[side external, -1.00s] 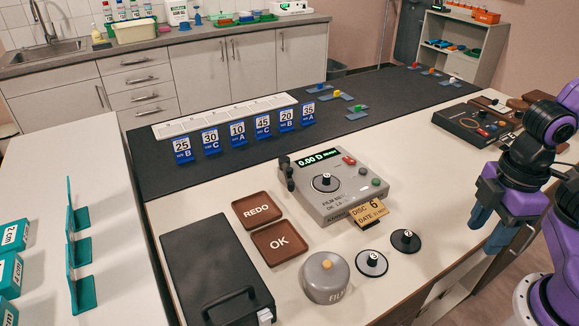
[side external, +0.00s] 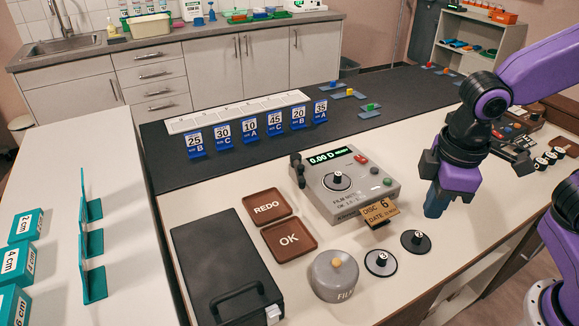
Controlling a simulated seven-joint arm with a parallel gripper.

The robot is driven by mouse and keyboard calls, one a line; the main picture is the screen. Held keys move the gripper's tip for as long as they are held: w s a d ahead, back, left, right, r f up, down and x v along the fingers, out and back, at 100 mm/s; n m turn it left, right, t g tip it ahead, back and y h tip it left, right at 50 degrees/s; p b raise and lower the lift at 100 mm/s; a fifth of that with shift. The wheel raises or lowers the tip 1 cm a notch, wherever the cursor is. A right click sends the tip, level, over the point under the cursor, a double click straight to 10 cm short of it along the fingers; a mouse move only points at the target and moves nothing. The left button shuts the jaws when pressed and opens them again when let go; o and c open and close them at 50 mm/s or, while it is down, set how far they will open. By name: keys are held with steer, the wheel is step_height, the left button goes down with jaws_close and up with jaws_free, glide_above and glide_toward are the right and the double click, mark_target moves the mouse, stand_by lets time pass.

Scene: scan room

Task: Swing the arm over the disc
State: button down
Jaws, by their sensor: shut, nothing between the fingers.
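The grey film meter (side external: 350,207) stands on the bench, its display reading 0.00 D. A dark disc with a knob (side external: 337,181) sits on its top. A short black arm (side external: 297,170) stands at the meter's left edge, beside the disc and not over it. A tan card (side external: 379,212) marked DISC 6 lies at the meter's front right. Two knobbed discs, one light (side external: 381,263) and one black (side external: 416,241), lie on the bench. My gripper (side external: 434,205) points down with its blue fingers shut and empty, right of the meter and apart from it.
A REDO tray (side external: 246,221), an OK tray (side external: 270,247), a grey FILM pot (side external: 335,292) and a black case (side external: 184,239) stand left and in front. A row of blue number cards (side external: 250,139) stands behind. Another dark device (side external: 520,140) sits behind my arm.

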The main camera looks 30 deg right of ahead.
steer(key=w+a+m+t+h, duration=0.1)
steer(key=w+a+m, duration=0.2)
steer(key=w+a, duration=0.6)
steer(key=w+a+m+t+h, duration=0.1)
steer(key=w+a+m+h, duration=0.3)
steer(key=w, duration=0.8)
steer(key=w+a+f+m, duration=0.2)
steer(key=w+f+m, duration=0.1)
steer(key=w, duration=0.4)
steer(key=w+a+f+m+h, duration=0.1)
steer(key=w+a+f+m, duration=0.1)
steer(key=w, duration=0.5)
steer(key=shift+f+m, duration=0.9)
steer(key=shift+m, duration=0.1)
steer(key=shift+d+f+t, duration=0.1)
steer(key=shift+t, duration=0.2)
steer(key=w+d+f, duration=0.2)
steer(key=d+f, duration=0.6)
steer(key=d, duration=0.1)
steer(key=shift+d, duration=0.1)
